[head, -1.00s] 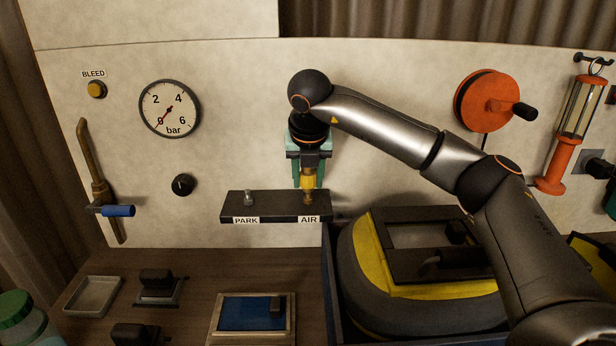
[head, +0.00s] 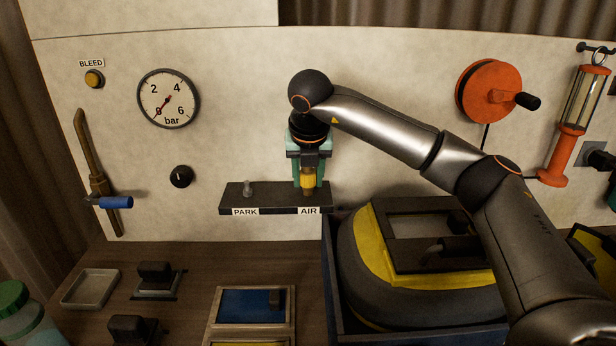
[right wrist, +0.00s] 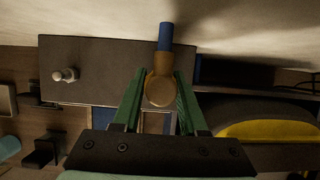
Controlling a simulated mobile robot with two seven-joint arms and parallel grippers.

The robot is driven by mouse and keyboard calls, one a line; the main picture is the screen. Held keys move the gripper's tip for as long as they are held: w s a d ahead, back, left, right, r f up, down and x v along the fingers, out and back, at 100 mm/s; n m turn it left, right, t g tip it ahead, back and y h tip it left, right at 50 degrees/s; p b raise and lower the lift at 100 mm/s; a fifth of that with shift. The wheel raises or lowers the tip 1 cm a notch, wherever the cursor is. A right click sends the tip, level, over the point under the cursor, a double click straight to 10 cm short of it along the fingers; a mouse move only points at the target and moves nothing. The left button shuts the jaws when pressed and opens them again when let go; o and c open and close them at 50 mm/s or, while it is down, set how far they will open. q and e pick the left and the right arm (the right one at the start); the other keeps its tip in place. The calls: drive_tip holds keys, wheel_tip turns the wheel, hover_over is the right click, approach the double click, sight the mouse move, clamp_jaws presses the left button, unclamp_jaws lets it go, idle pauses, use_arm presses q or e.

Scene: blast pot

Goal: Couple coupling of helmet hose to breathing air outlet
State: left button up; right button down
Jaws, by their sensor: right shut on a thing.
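My right gripper (head: 308,174) points down over the AIR end of the dark ledge (head: 275,198). Its green fingers are shut on the yellow and brass coupling (head: 308,183). The coupling is upright, in line with the brass breathing air outlet (head: 308,193) above the AIR label. Its lower end meets or nearly meets the outlet; I cannot tell whether it is locked. In the right wrist view the coupling (right wrist: 160,90) sits between the fingers, with a blue piece (right wrist: 165,37) beyond it. The hose is not clearly visible. My left gripper is not in view.
A grey PARK stub (head: 248,189) stands left on the ledge. A crate with the yellow and black helmet (head: 370,265) stands below right.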

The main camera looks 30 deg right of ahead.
drive_tip(key=shift+f, duration=0.2)
drive_tip(key=shift+c, duration=1.8)
unclamp_jaws()
